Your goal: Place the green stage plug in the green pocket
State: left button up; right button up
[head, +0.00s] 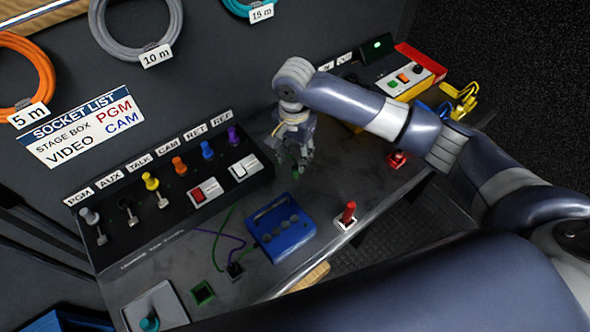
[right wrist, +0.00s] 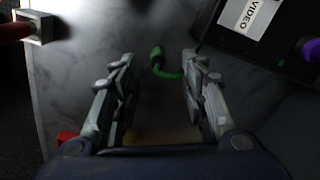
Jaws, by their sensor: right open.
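The green stage plug (right wrist: 157,56) lies on the grey desk with a short curved green cable, in the right wrist view. It shows between the two fingertips, with gaps to both. My right gripper (head: 302,168) is open, pointing down over the desk right of the socket row. In the head view, the fingers largely hide the plug, and only a little green shows there. The green pocket (head: 203,293), a small square with a green rim and dark inside, is at the front left of the desk and looks empty. My left gripper is not in view.
A blue box (head: 281,230) stands between the gripper and the green pocket. A red handle upright in a white base (head: 346,220) is near the front edge. A dark pocket with cables (head: 235,271) is beside the green one. A row of coloured plugs lines the back panel.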

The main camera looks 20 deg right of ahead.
aim_at(295, 165)
jog(key=f, duration=0.4)
jog(key=shift+s+d+f+p, duration=0.1)
jog(key=shift+s+f+p, duration=0.15)
jog(key=shift+p, duration=0.15)
jog(key=shift+w, duration=0.1)
jog(key=shift+c, duration=0.2)
grip_shut()
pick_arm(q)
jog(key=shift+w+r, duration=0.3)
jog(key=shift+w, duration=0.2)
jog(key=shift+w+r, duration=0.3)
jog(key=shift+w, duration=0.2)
